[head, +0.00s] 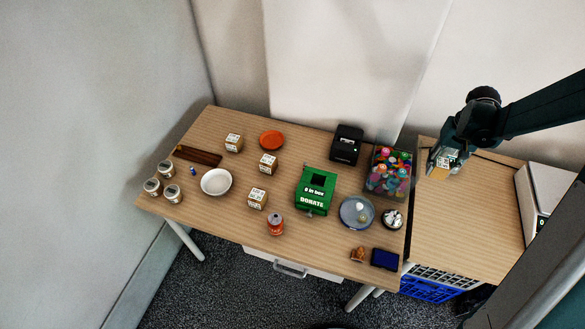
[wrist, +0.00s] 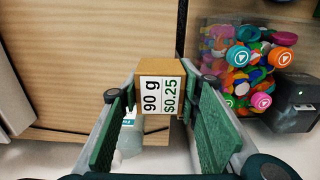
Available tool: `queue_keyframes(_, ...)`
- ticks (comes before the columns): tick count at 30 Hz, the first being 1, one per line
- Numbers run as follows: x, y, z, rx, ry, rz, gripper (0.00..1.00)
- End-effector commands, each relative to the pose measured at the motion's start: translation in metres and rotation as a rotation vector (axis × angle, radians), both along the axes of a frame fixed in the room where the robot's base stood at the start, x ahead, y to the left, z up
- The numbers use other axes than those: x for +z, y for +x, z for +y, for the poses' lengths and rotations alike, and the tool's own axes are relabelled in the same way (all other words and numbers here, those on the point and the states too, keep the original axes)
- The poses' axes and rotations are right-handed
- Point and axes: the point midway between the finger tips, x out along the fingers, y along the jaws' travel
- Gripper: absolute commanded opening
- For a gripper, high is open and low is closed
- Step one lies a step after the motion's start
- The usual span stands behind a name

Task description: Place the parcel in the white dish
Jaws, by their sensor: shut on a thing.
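My gripper (head: 440,161) is at the right in the head view, over the back left part of the right-hand table. It is shut on a small tan parcel (wrist: 160,68) with a white label reading "90 g" and "$0.25". The held parcel (head: 447,163) is partly hidden by the fingers in the head view. The white dish (head: 216,187) is on the left part of the long table, far to the left of my gripper, and looks empty. Three similar labelled parcels stand on that table: one at the back (head: 233,143), one in the middle (head: 268,164) and one nearer the front (head: 257,200).
A clear bin of colourful caps (head: 389,172), a black printer (head: 346,145) and a green donation box (head: 315,190) stand between my gripper and the dish. An orange plate (head: 271,140), a can (head: 275,224) and several jars (head: 165,170) are also there. A scale (head: 548,195) is at right.

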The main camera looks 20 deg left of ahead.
Motion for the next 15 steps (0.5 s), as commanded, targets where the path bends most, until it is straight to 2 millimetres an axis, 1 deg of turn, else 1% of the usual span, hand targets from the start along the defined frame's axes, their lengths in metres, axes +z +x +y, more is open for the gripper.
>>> queue_keyframes(1,0.012,-0.001,0.0,0.0,0.0,0.0,0.21)
queue_keyframes(3,0.026,-0.001,0.0,0.0,0.0,0.0,0.21)
queue_keyframes(9,0.059,-0.001,0.0,0.0,0.0,0.0,0.21)
queue_keyframes(14,0.083,0.0,0.0,0.0,0.0,0.0,0.21)
queue_keyframes(15,0.081,0.002,0.009,0.016,0.0,0.0,0.21)
